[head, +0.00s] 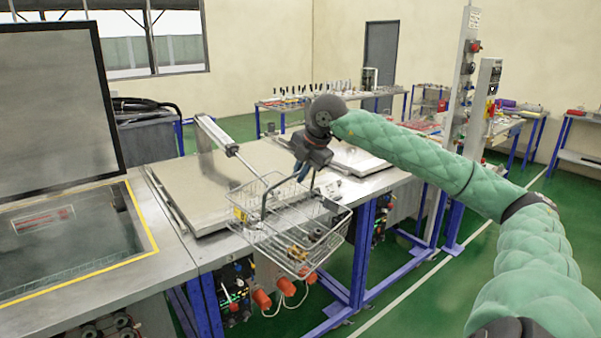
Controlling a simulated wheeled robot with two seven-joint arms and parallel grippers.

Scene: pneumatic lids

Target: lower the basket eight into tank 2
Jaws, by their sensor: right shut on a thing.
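A wire basket (292,228) hangs from my right gripper (302,172), which is shut on its handle. Small parts lie inside the basket. It hangs in the air at the front edge of the metal bench, and I cannot tell whether it touches the edge. No tank number is readable. My left gripper is not in view.
Another closed metal lid (335,150) lies further right behind my gripper. Blue legs and red connectors (262,299) are below. Tool tables (300,100) stand at the back. Green floor is free at right.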

